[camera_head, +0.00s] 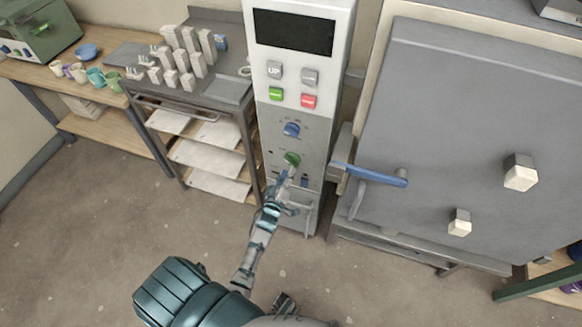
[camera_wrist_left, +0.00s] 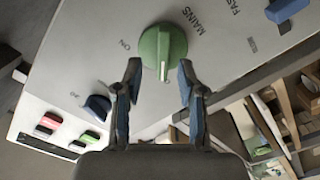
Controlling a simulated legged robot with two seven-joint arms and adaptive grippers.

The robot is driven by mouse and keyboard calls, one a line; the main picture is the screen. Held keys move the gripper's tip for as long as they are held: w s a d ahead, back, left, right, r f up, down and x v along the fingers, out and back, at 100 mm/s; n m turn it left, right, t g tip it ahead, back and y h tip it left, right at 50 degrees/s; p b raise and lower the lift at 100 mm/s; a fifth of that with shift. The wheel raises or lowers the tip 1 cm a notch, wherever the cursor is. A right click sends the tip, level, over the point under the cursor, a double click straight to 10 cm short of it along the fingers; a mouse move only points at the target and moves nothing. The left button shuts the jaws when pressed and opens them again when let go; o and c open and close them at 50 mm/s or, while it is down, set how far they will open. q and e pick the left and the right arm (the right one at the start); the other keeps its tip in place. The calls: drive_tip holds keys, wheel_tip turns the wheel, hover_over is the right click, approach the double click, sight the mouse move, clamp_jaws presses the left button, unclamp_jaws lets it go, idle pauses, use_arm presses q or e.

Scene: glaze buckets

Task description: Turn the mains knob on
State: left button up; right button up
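The mains knob is the round green knob (camera_head: 292,160) low on the tall grey control panel. In the left wrist view the green knob (camera_wrist_left: 163,52) has a raised ridge pointing down the picture, with MAINS printed to its right and ON to its left. My left gripper (camera_head: 286,174) reaches up to the knob from below. In the left wrist view my left gripper (camera_wrist_left: 159,70) is open, its two fingertips on either side of the knob's lower part, with gaps beside the ridge. Whether a fingertip touches the knob cannot be told. My right gripper is not in view.
A blue knob (camera_head: 292,130) sits above the green one, below several push buttons. To the right stands a large grey kiln door (camera_head: 450,130) with a blue handle (camera_head: 378,176). A shelf rack (camera_head: 190,95) with white pieces stands left. The floor in front is clear.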

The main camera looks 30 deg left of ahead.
sight(290, 164)
use_arm(q)
drive_tip(key=x, duration=0.4)
drive_tip(key=shift+s+a+f, duration=0.15)
drive_tip(key=shift+a, duration=0.15)
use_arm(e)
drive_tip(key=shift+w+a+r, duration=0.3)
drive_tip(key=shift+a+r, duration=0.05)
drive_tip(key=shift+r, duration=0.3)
use_arm(q)
drive_tip(key=shift+d, duration=0.1)
drive_tip(key=shift+d, duration=0.1)
drive_tip(key=c, duration=0.3)
clamp_jaws()
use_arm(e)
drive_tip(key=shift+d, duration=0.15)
